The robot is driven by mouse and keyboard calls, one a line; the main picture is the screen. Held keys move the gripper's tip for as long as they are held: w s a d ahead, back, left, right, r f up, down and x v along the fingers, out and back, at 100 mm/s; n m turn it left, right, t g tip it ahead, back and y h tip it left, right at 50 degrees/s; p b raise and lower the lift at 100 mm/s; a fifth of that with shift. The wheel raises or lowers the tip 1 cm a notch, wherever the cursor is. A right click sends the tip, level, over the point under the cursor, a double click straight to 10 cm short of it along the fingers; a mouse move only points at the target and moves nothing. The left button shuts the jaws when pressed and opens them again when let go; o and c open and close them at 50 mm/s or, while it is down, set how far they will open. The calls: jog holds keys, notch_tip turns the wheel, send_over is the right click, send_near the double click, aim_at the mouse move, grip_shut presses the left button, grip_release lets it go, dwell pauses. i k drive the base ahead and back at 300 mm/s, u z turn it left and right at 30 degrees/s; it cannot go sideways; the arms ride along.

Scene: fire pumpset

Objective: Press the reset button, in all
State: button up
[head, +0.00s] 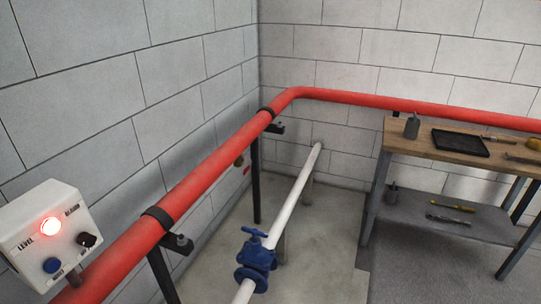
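A white control box (22,225) stands at the left edge of the head view, partly cut off by the frame. Its face carries a glowing red lamp (50,227) with lettering around it that looks like "LEVEL" and "ALARM". Below the lamp is a round blue button (52,265). A black knob or switch (86,240) sits to the right. I cannot read any "reset" label on the box. My gripper is not in view.
A thick red pipe (215,168) runs beside the box along the left wall, on black brackets. A white pipe with a blue valve (256,262) lies lower. A wooden-topped workbench (440,145) with tools stands at right. Grey floor (325,240) lies between.

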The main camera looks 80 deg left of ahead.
aim_at(52, 265)
jog(key=u, duration=1)
jog(key=i, duration=0.45)
jog(key=u, duration=1.45)
jog(key=k, duration=0.1)
jog(key=u, duration=2.05)
jog(key=i, duration=0.5)
jog(key=u, duration=0.25)
jog(key=k, duration=0.5)
jog(key=z, duration=0.15)
